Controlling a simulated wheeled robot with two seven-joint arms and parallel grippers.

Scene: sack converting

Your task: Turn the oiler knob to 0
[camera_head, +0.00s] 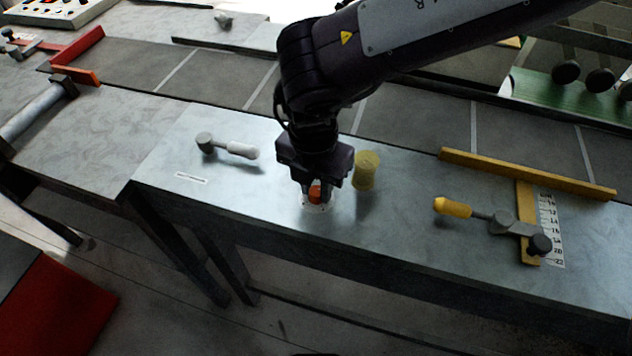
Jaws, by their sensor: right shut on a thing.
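The oiler knob (315,194) is a small orange-red knob on the metal table, near its front edge. A pale dial plate shows partly under it; its marks are too small and too covered to read. My right gripper (316,193) points down over the knob, its fingers on either side, shut on it. The gripper body hides the top and back of the knob, so I cannot tell which way it points. A yellow cylinder (366,171) stands upright just right of the gripper. My left gripper is not in view.
A grey lever with a white handle (238,150) lies left of the gripper. A yellow-handled clamp (478,214) sits at right on a yellow stop beside a number scale (550,228). A dark belt (230,84) runs behind.

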